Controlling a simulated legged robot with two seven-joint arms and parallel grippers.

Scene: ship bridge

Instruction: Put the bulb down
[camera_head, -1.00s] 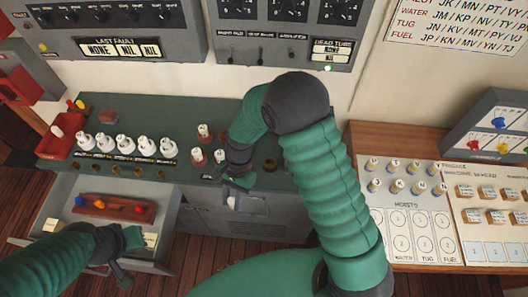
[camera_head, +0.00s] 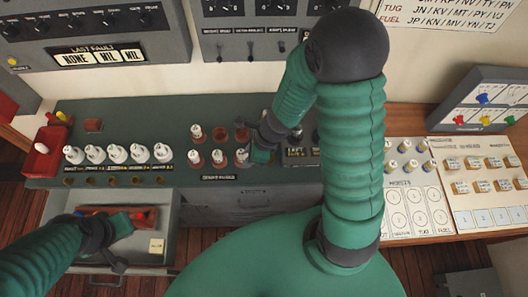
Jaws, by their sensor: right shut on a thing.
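My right gripper (camera_head: 252,155) is over the right part of the green console top, shut on a white bulb (camera_head: 241,155). The bulb is upright in line with the front row of reddish spare sockets; whether it is fully seated I cannot tell. Other white bulbs stand in reddish sockets beside it, one (camera_head: 218,157) just left, one (camera_head: 195,158) further left and one (camera_head: 197,132) behind. Two back sockets, one (camera_head: 220,135) in the middle, are empty. My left gripper (camera_head: 122,244) seems open and empty over the drawer.
A row of white bulbs (camera_head: 117,152) stands on the console's left part, with a red bin (camera_head: 41,160) at the far left. An open drawer (camera_head: 165,232) juts out below, holding a reddish tray. A wooden desk (camera_head: 399,121) with labelled boards is to the right.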

